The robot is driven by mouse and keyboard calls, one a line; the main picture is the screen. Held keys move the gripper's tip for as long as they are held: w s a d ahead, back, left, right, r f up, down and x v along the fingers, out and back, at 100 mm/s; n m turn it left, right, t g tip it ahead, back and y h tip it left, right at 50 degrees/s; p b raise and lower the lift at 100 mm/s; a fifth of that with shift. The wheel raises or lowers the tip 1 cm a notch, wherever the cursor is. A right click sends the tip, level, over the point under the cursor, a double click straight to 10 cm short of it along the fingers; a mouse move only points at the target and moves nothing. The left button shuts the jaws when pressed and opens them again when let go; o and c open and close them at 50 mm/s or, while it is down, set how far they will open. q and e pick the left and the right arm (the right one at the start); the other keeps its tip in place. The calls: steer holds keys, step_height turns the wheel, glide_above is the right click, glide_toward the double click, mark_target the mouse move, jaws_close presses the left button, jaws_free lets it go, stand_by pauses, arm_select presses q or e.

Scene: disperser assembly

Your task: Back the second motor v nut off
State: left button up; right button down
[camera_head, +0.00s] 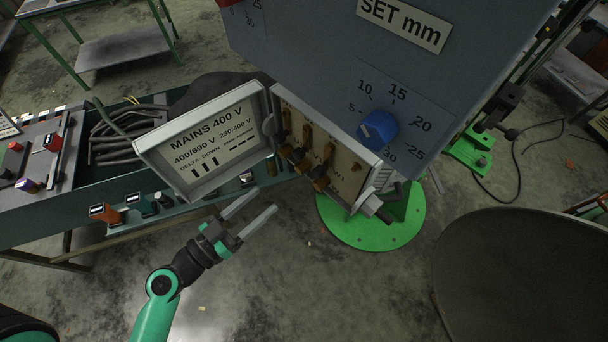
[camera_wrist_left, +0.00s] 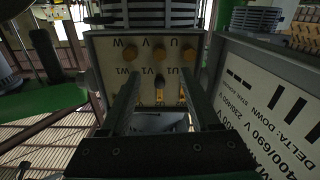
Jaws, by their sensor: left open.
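The open terminal box (camera_head: 343,180) has brass nuts and posts on its pale panel in the head view. In the left wrist view the panel (camera_wrist_left: 107,58) carries a row of brass nuts marked W, V and U, with W1, V1 and U1 posts below. The middle nut of the upper row (camera_wrist_left: 159,54) sits at the V column; a darker post (camera_wrist_left: 159,84) is under V1. My left gripper (camera_head: 267,199) is open and empty, in front of and below the box, apart from it. Its fingers (camera_wrist_left: 160,84) flank the V column in the wrist view. The lower posts are partly hidden by the fingers.
The hinged cover (camera_head: 205,138) marked MAINS 400 V stands open left of the box. A grey cabinet with a blue knob (camera_head: 377,130) is above it. A green round base (camera_head: 372,222) is below. A bench (camera_head: 66,222) with cables is at left; a dark round surface (camera_head: 525,280) is at right.

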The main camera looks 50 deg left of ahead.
mark_target(298, 171)
arm_select(q)
steer(key=w+p, duration=0.1)
steer(key=w, duration=0.2)
steer(key=w+p, duration=0.2)
steer(key=w, duration=0.2)
steer(key=w+p, duration=0.2)
steer(key=w, duration=0.1)
steer(key=shift+w+r, duration=0.3)
steer(key=shift+w, duration=0.1)
steer(key=shift+w+f, duration=0.15)
steer(key=shift+w, duration=0.4)
jaws_close()
